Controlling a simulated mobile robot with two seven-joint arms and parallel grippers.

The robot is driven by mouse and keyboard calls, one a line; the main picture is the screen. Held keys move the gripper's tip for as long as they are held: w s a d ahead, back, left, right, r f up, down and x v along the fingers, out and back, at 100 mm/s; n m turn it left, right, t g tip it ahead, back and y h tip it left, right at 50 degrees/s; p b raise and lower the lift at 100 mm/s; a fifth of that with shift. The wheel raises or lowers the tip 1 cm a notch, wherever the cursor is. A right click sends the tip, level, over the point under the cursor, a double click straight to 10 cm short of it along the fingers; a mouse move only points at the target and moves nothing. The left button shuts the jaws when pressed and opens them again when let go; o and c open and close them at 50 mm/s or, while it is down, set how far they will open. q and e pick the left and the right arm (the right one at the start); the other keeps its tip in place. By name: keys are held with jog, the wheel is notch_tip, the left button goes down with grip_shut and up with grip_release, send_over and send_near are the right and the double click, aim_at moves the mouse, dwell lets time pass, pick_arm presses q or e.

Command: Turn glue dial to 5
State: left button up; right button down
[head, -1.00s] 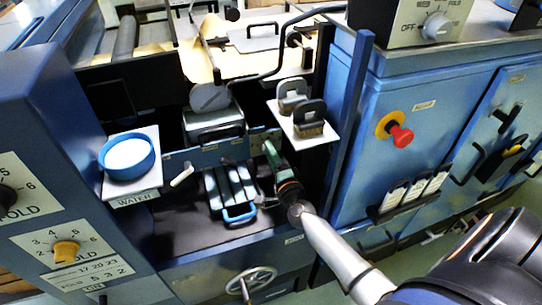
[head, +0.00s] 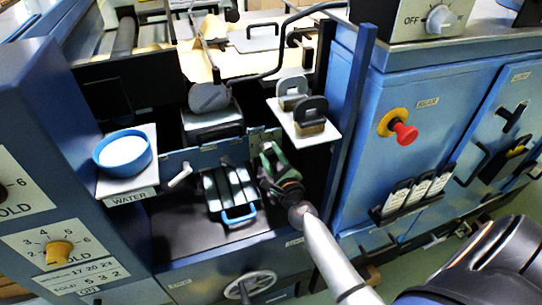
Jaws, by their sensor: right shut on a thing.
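My right gripper (head: 271,163) reaches in from the lower right to the right end of the blue bar (head: 210,154), in front of the black machine recess. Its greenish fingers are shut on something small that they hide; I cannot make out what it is. I cannot read a glue label on any dial. My left gripper is not in view.
A blue water dish (head: 123,155) stands on a white shelf at left. A blue-handled tray (head: 238,214) lies below. A red stop button (head: 405,133) is at right.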

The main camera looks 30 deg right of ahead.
jog(key=shift+m, duration=1.1)
jog(key=shift+c, duration=2.2)
grip_release()
